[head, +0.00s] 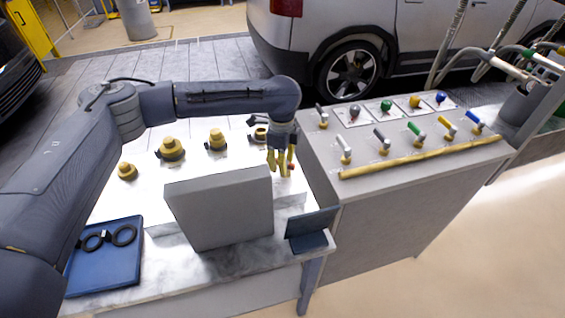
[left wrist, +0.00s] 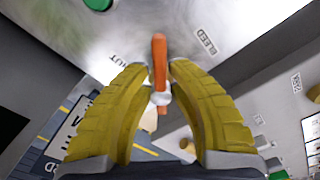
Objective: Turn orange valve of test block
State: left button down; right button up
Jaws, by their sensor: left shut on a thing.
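The orange valve handle (left wrist: 159,55) shows in the left wrist view as a narrow lever on a pale hub. It stands between the fingertips of my left gripper (left wrist: 161,72), which is shut on it. In the head view my left gripper (head: 281,165) points down at the right end of the pale block (head: 204,158) with brass fittings. A small orange-red bit of the handle (head: 291,166) shows beside the fingers there; the rest is hidden. A "BLEED" label (left wrist: 206,41) lies right of the handle in the wrist view. My right gripper is not in view.
A grey upright box (head: 220,208) stands in front of the block. A blue tray (head: 122,272) with black rings lies at the front left. A dark stand (head: 311,230) is at the table's right corner. A grey cabinet (head: 385,215) with several coloured valves stands on the right.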

pick_arm(q)
jog(key=n, duration=0.3)
jog(key=shift+s+a+n, duration=0.1)
jog(key=shift+s+n, duration=0.05)
jog(key=shift+n, duration=0.15)
jog(key=shift+s+n, duration=0.25)
jog(key=shift+n, duration=1.55)
jog(key=c, duration=1.4)
grip_release()
jog(key=shift+o, duration=0.2)
jog(key=shift+r, duration=0.1)
notch_tip(320, 180, up, 12)
